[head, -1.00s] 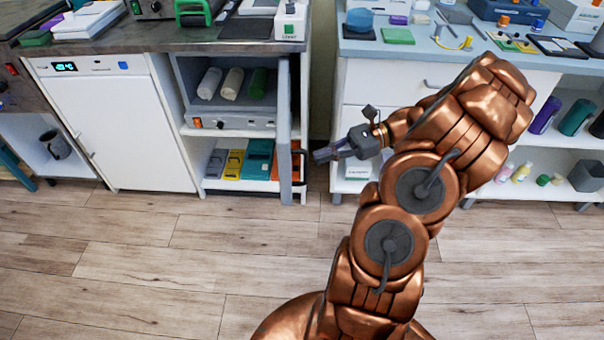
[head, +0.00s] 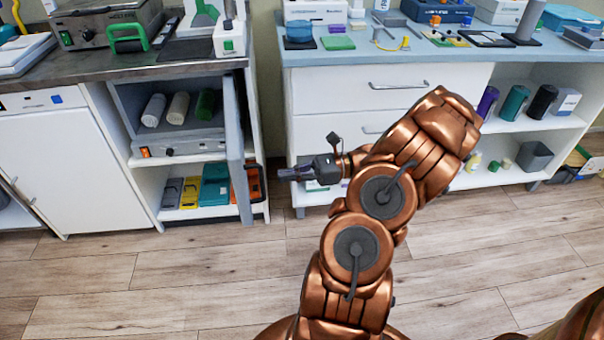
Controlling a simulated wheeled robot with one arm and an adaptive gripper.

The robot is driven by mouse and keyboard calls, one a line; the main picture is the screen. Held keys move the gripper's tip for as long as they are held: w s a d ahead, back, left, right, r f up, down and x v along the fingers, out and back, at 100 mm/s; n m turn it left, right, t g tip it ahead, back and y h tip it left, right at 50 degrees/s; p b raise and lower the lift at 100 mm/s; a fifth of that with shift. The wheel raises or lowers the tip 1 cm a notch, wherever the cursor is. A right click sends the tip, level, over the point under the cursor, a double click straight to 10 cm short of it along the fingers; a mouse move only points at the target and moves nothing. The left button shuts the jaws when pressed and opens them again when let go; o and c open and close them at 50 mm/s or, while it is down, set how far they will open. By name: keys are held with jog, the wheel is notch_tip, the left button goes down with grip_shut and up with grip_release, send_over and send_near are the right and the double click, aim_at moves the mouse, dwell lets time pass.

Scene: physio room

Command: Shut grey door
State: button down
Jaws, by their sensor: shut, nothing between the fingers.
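The grey door (head: 236,150) stands open at the right side of the cabinet's open compartment. I see it nearly edge-on, jutting out toward me. A dark handle (head: 263,181) sits on its right-hand face, low down. My gripper (head: 283,174) is shut and empty, pointing left. Its tips are just right of the handle; I cannot tell whether they touch it. Inside the compartment are rolled towels (head: 178,108) on a grey unit and, below, several coloured boxes (head: 214,190).
A white-fronted cabinet (head: 60,165) stands left of the compartment. A white drawer unit (head: 330,95) with open shelves stands to the right, behind my arm. The wooden floor (head: 150,280) in front is clear.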

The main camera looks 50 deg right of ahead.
jog(key=x, duration=0.7)
jog(key=shift+w+a+b, duration=0.2)
jog(key=shift+a+b, duration=0.1)
jog(key=shift+b, duration=0.15)
jog(key=shift+a, duration=0.1)
